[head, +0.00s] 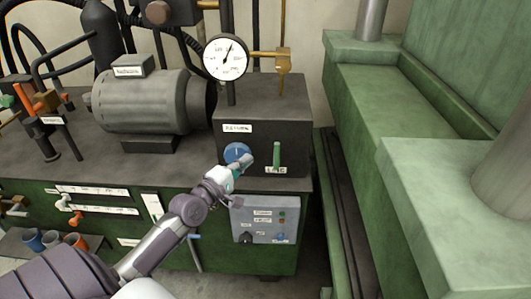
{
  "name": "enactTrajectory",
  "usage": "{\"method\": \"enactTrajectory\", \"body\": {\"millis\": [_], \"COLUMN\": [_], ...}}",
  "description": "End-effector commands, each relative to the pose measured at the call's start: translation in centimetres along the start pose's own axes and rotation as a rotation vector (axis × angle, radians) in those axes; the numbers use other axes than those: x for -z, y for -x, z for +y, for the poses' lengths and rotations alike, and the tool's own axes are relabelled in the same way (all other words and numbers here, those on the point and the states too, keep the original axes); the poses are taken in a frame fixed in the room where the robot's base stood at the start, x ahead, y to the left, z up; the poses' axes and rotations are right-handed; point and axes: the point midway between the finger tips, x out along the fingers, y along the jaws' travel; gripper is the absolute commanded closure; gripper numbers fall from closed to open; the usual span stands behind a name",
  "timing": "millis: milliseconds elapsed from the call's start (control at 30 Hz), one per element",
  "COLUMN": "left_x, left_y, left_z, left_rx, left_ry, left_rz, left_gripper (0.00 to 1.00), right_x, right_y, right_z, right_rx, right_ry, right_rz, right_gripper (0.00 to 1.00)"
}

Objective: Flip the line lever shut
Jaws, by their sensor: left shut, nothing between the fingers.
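The line lever (277,154) is a short green handle standing upright on the front of the dark block (262,105), just above a small white label that seems to read LINE. My left gripper (246,161) is shut and empty in front of the block, just left of the lever, with a small gap between them in the picture. Its fingertips overlap the lower right of a round blue knob (236,150); I cannot tell whether they touch it. My right gripper is out of view.
A pressure gauge (226,57) and brass pipe fitting (284,60) rise above the block. A grey motor (145,100) stands to the left. A grey control panel (262,220) sits below. Large green machine beams (375,110) stand to the right, past a narrow gap.

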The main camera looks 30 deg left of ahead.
Motion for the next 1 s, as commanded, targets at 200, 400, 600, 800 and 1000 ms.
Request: {"method": "enactTrajectory", "body": {"millis": [200, 400, 600, 800, 1000], "left_x": [-0.8, -2.4, -2.9, -2.8, -2.9], "left_y": [-4.1, -5.7, -6.0, -6.0, -6.3], "left_z": [0.4, 0.1, 0.0, -0.1, 0.2], "left_rx": [-0.002, 0.0, 0.001, 0.001, 0.008], "left_ry": [0.004, 0.002, -0.002, -0.002, -0.013], "left_rz": [0.0, 0.0, 0.0, 0.0, 0.0], "left_gripper": [1.0, 1.0, 1.0, 1.0, 1.0], "right_x": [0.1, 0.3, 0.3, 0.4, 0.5], "right_y": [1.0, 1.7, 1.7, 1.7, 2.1], "right_z": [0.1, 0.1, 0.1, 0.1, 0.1], "right_rx": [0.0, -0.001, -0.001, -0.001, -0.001], "right_ry": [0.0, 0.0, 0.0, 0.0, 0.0], "right_rz": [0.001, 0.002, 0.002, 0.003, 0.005], "right_gripper": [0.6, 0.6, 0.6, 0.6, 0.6]}}
